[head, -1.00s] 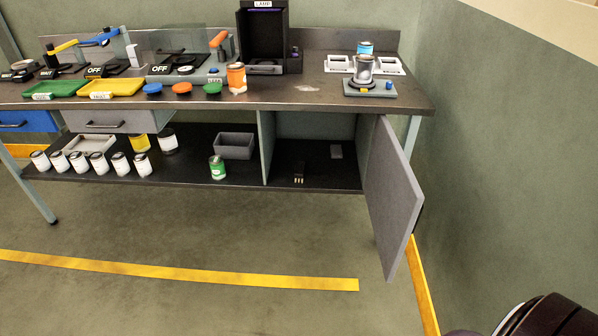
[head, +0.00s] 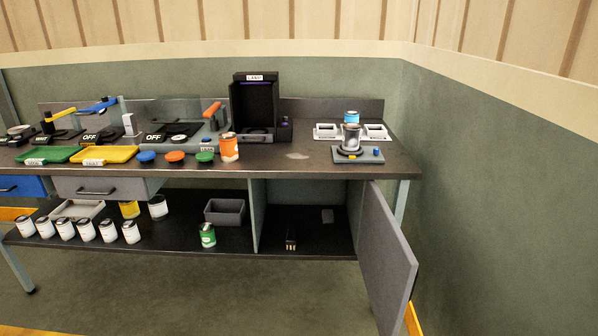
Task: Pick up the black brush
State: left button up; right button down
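A small dark object with pale tips (head: 291,238) lies on the floor of the open cupboard under the workbench. It may be the black brush, but it is too small and dark to be sure. No other brush can be made out. Neither of my grippers is in the head view.
The grey cupboard door (head: 389,262) stands open, sticking out at the right. A small grey piece (head: 327,215) is farther back inside. A grey bin (head: 225,212) and a green can (head: 207,235) stand on the shelf left of the divider. The wall is close on the right.

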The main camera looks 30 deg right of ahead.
aim_at(290, 239)
jog(key=i+z, duration=0.15)
jog(key=z, duration=0.9)
